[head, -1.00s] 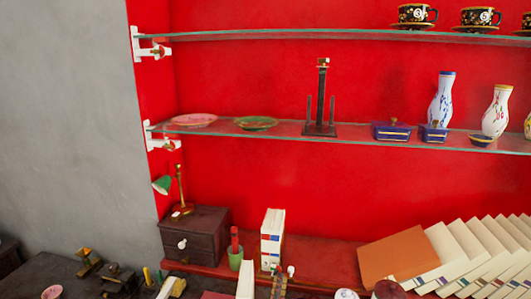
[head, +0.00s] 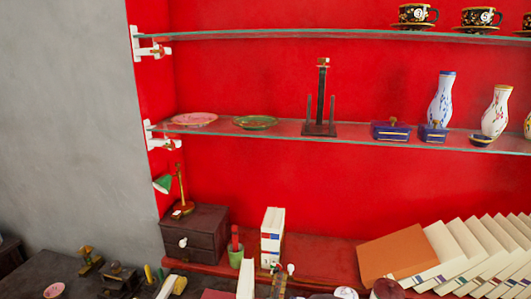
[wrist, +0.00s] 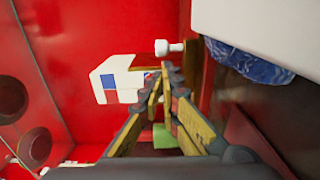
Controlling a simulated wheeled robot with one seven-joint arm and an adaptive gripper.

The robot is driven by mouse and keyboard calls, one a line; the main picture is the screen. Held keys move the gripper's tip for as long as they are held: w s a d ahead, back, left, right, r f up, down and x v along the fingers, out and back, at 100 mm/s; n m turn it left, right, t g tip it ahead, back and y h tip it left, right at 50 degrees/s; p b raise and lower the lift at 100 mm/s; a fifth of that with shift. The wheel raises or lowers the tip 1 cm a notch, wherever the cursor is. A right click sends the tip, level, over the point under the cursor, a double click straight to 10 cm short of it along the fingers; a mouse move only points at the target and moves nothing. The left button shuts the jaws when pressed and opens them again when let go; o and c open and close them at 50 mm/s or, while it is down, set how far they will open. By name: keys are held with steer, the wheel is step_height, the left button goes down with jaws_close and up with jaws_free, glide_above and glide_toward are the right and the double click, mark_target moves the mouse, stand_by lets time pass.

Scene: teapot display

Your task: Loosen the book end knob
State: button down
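In the head view a small white knob (head: 291,268) shows beside the white books on the lower red shelf. My gripper (wrist: 170,72) has its yellow-and-dark fingers pointing towards the knob, tips just below it in the wrist picture. The fingertips are close together with nothing visibly held; whether they are fully shut is unclear.
White books (head: 272,238) stand close by on the red shelf (head: 325,255). Leaning books (head: 460,250) fill the right. A glass shelf (head: 350,138) with dishes and vases hangs above.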

steer(key=shift+w+a+r+p, duration=0.15)
steer(key=shift+r+p, duration=0.15)
steer(key=shift+r, duration=0.3)
steer(key=shift+w+a+r+p, duration=0.15)
steer(key=shift+r+p, duration=0.15)
steer(key=shift+r, duration=0.25)
steer(key=shift+d, duration=0.4)
steer(key=shift+s, duration=0.15)
steer(key=shift+s+a+f+p, duration=0.15)
steer(key=shift+s+p, duration=0.2)
steer(key=shift+s, duration=0.7)
steer(key=shift+s+a+f+p, duration=0.15)
steer(key=shift+s+p, duration=0.15)
steer(key=shift+s, duration=0.7)
steer(key=shift+s+a+f+p, duration=0.15)
steer(key=shift+s+p, duration=0.2)
steer(key=shift+s, duration=0.7)
steer(key=shift+d, duration=0.1)
